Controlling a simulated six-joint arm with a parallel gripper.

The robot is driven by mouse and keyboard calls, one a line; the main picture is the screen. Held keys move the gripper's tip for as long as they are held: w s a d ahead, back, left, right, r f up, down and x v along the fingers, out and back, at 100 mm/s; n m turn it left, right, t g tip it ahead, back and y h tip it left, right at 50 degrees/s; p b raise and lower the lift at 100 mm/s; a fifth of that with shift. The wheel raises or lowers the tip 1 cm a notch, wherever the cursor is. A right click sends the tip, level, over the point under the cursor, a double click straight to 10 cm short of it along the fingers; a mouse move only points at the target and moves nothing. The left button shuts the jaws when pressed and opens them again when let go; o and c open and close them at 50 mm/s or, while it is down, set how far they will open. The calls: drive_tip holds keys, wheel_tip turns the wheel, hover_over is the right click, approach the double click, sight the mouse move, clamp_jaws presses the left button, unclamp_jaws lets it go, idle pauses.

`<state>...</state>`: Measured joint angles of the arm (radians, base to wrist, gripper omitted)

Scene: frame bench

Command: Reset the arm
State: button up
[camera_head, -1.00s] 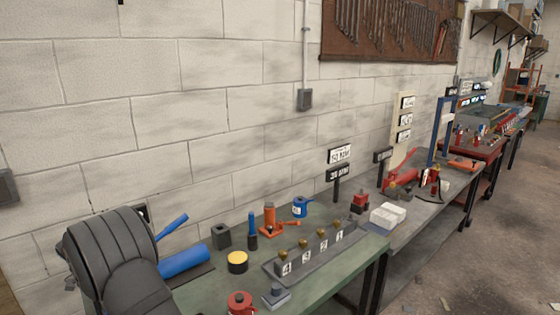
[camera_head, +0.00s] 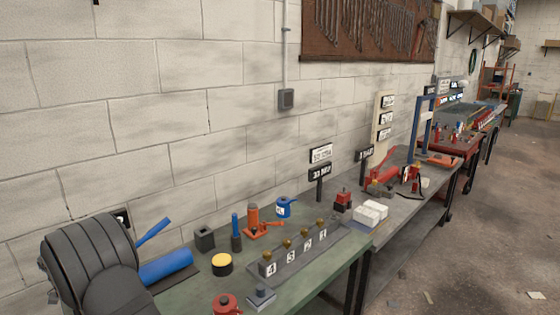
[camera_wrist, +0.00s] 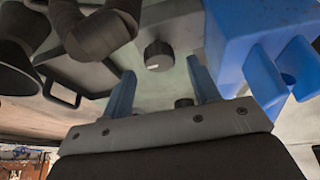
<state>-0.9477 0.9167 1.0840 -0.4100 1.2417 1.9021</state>
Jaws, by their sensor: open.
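My gripper (camera_wrist: 163,88) shows in the wrist view as two blue fingers on a grey plate. The fingers stand well apart with nothing between them. Past them is a pale surface with a dark round knob-like piece (camera_wrist: 158,55). I cannot make out my gripper in the head view, so its place over the bench is unclear.
A green bench (camera_head: 330,271) carries a numbered rack (camera_head: 300,255), a blue cylinder (camera_head: 165,266), a yellow-topped tin (camera_head: 222,264) and a red pot (camera_head: 226,304). A large blue body (camera_wrist: 255,35) and black tray (camera_wrist: 75,75) are close in the wrist view.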

drive_tip(key=v, duration=1.5)
drive_tip(key=x, duration=1.7)
drive_tip(key=shift+f, duration=0.1)
drive_tip(key=shift+w+f+n, duration=0.1)
drive_tip(key=shift+f+n, duration=0.05)
drive_tip(key=shift+n, duration=0.15)
drive_tip(key=shift+d+n+y, duration=0.15)
drive_tip(key=shift+n+y, duration=0.15)
drive_tip(key=shift+n, duration=0.3)
drive_tip(key=n+y, duration=0.1)
drive_tip(key=n, duration=0.2)
drive_tip(key=n+t+y, duration=0.1)
drive_tip(key=n, duration=0.2)
drive_tip(key=shift+d, duration=0.1)
drive_tip(key=n+y, duration=0.2)
drive_tip(key=n, duration=0.2)
drive_tip(key=shift+d, duration=0.15)
drive_tip(key=shift+n+y, duration=0.7)
drive_tip(key=shift+n, duration=1.3)
